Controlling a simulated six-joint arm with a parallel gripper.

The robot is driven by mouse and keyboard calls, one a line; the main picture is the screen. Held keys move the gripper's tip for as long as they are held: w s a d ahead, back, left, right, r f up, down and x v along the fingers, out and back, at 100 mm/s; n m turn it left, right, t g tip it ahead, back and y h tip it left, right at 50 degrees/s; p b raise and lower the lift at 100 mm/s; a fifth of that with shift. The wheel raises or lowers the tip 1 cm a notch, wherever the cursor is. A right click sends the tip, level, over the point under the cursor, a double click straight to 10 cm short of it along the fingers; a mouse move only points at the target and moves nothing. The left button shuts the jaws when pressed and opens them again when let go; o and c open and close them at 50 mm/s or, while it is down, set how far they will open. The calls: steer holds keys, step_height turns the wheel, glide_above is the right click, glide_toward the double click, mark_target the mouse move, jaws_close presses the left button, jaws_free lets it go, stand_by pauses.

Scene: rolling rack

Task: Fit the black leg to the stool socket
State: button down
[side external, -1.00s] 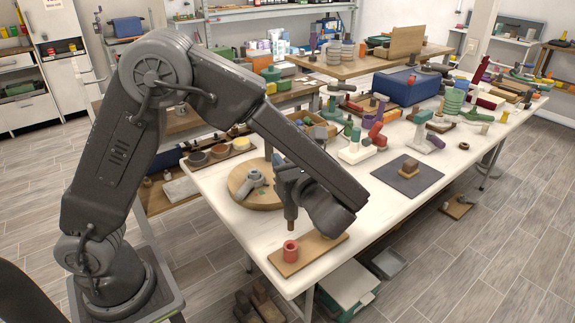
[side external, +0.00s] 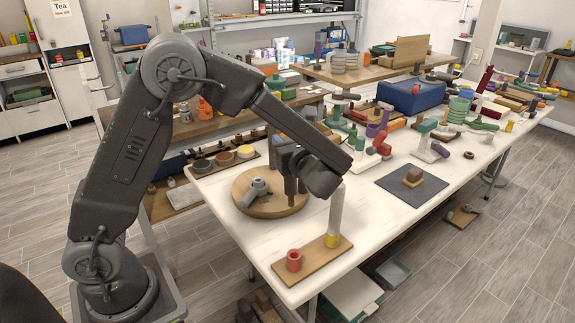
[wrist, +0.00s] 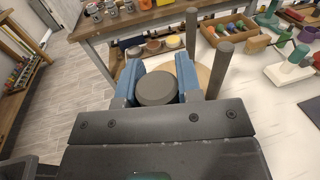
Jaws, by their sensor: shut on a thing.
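My gripper (wrist: 158,78) has blue fingers shut on a dark leg (wrist: 157,91), seen end-on between them in the wrist view. In the side view my gripper (side external: 289,163) is over the right part of the round wooden stool seat (side external: 245,202). Dark posts (side external: 290,190) show below my gripper there; I cannot tell which one is the held leg. Two dark upright legs, one (wrist: 191,36) and another (wrist: 219,70), stand beyond and right of my gripper in the wrist view. The socket under the held leg is hidden, so contact cannot be told.
A grey three-armed part (side external: 254,187) lies on the seat. A wooden board (side external: 312,262) at the table's near edge bears a red cup (side external: 294,260) and a yellow-based pale tube (side external: 336,212). A dark mat (side external: 405,195) with a block lies right.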

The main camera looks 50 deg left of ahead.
steer(key=s+r+x, duration=0.1)
steer(key=x, duration=0.9)
steer(key=s+r+x, duration=0.1)
steer(key=r+x, duration=0.1)
steer(key=x, duration=0.8)
steer(key=shift+a, duration=0.3)
steer(key=shift+f, duration=0.15)
